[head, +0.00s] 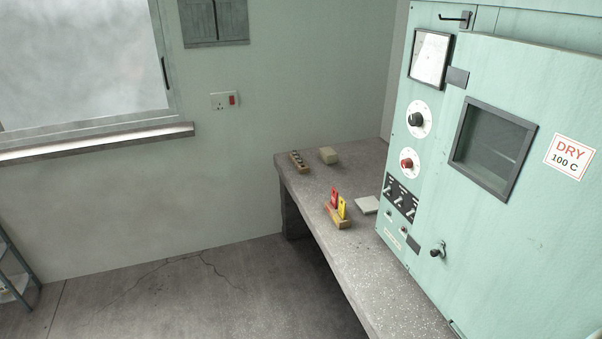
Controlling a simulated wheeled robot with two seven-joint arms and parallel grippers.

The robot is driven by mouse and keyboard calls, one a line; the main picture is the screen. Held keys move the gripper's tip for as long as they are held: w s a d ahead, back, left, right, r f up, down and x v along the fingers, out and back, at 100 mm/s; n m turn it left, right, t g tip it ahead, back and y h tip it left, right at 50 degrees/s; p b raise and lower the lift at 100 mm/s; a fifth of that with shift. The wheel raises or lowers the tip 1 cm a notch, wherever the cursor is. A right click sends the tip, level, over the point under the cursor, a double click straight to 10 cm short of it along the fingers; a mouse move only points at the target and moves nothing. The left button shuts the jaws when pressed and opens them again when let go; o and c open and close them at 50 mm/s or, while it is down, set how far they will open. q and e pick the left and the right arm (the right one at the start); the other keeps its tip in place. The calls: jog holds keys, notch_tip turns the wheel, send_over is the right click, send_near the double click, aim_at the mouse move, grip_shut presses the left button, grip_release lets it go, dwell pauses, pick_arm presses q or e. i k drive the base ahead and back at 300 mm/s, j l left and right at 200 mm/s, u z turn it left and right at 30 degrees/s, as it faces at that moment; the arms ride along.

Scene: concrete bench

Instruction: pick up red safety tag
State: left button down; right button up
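The red safety tag (334,197) stands upright in a small wooden holder (340,222) on the concrete bench (322,179). A yellow tag (342,208) stands in the same holder, just right of and in front of the red one. The yellow tag covers a little of the red tag's lower right side. Neither of my grippers shows in the head view.
A wooden block with dark round pieces (298,163) and a beige block (328,155) sit at the bench's far end. A pale flat tile (367,205) lies beside the holder. A large green oven cabinet (500,200) bounds the bench's right.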

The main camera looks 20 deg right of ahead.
aim_at(334, 197)
jog(key=i+z, duration=0.15)
jog(key=i, duration=0.4)
jog(key=i+j+z, duration=0.2)
jog(key=i, duration=0.35)
jog(key=i+j+z, duration=0.15)
jog(key=i, duration=0.35)
